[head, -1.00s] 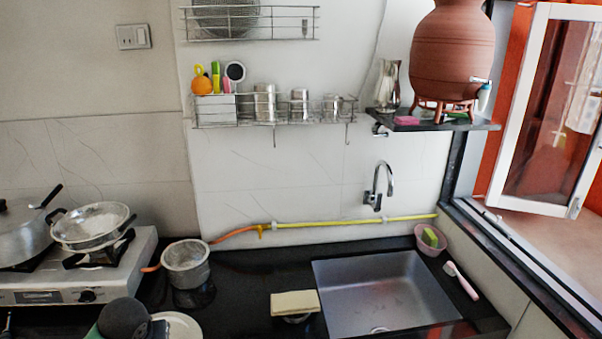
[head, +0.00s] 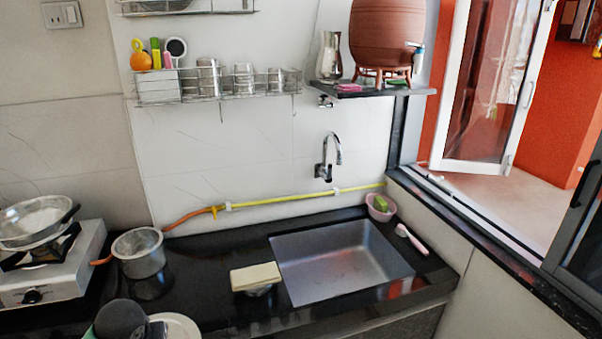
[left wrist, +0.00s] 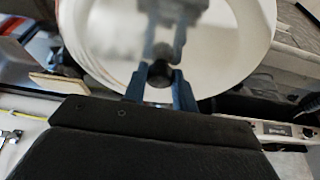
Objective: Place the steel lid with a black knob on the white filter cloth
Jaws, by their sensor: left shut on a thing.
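The steel lid (left wrist: 225,60) is a pale, shiny disc in the left wrist view, mirroring the fingers. My left gripper (left wrist: 161,88) is shut on its black knob (left wrist: 160,73). In the head view the lid (head: 180,328) shows partly at the bottom edge, beside my dark left wrist, which hides the fingers. A folded cream-white cloth (head: 255,276), which looks like the filter cloth, lies on a small vessel on the black counter, left of the sink. The lid is apart from it, to its left. My right gripper is in neither view.
The sink (head: 340,262) is right of the cloth. A steel pot (head: 138,252) stands behind the lid, near the stove (head: 60,278). A yellow-orange hose (head: 265,202) runs along the wall. A pink bowl (head: 380,213) sits at the sink's back right corner.

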